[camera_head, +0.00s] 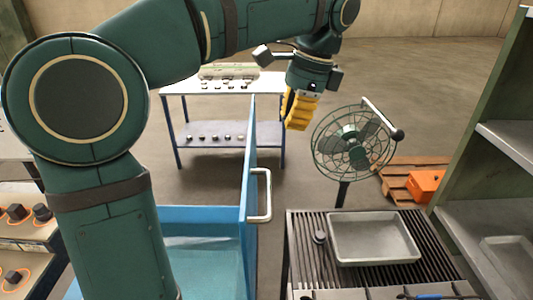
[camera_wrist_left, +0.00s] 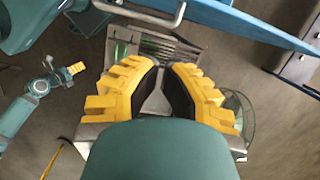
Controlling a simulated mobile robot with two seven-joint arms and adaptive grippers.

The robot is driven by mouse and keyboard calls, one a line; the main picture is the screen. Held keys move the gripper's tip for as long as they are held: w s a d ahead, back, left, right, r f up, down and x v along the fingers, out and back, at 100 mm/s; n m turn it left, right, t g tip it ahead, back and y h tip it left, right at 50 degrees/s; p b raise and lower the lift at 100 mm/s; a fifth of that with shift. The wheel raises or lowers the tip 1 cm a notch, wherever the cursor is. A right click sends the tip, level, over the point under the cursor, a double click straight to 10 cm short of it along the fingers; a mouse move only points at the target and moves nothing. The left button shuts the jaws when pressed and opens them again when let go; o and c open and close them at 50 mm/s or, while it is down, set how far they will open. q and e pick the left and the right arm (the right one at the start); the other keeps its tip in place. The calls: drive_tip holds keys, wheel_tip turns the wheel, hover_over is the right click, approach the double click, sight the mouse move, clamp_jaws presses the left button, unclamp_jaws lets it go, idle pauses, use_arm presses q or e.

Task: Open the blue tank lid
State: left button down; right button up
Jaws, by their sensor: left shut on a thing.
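The blue tank (camera_head: 200,216) stands at the lower left of the head view, partly behind my left arm. Its open top shows a pale blue inside. The blue lid (camera_head: 250,150) stands upright, nearly edge-on, along the tank's right side. The lid's pale handle (camera_head: 262,195) faces right; it also shows in the left wrist view (camera_wrist_left: 150,15). My left gripper (camera_head: 298,108) has yellow fingers and hangs right of the lid, apart from the handle. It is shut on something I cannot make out. My right gripper (camera_wrist_left: 76,68) shows small in the left wrist view; its jaws are unclear.
A slatted bench (camera_head: 300,245) with a grey tray (camera_head: 372,238) stands right of the lid. A green fan (camera_head: 350,140) stands behind it. A shelf (camera_head: 500,150) is at the right. A table (camera_head: 190,88) is at the back. Floor shows between table and fan.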

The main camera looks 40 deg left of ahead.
use_arm(q)
drive_tip(key=s+a+f+b, duration=0.1)
drive_tip(key=s+a+f, duration=0.1)
drive_tip(key=f, duration=0.2)
drive_tip(key=s+a+f+m+b, duration=0.1)
drive_tip(key=s+f, duration=0.1)
drive_tip(key=f, duration=0.3)
drive_tip(key=shift+s+a+f, duration=0.2)
drive_tip(key=shift+s+a, duration=0.15)
drive_tip(key=s+a+f+t+h+b, duration=0.1)
drive_tip(key=s+a, duration=0.9)
drive_tip(key=a, duration=0.2)
drive_tip(key=shift+s+a+f+h, duration=0.3)
drive_tip(key=shift+a+f+h, duration=0.05)
drive_tip(key=shift+h, duration=0.05)
drive_tip(key=shift+w+d, duration=0.1)
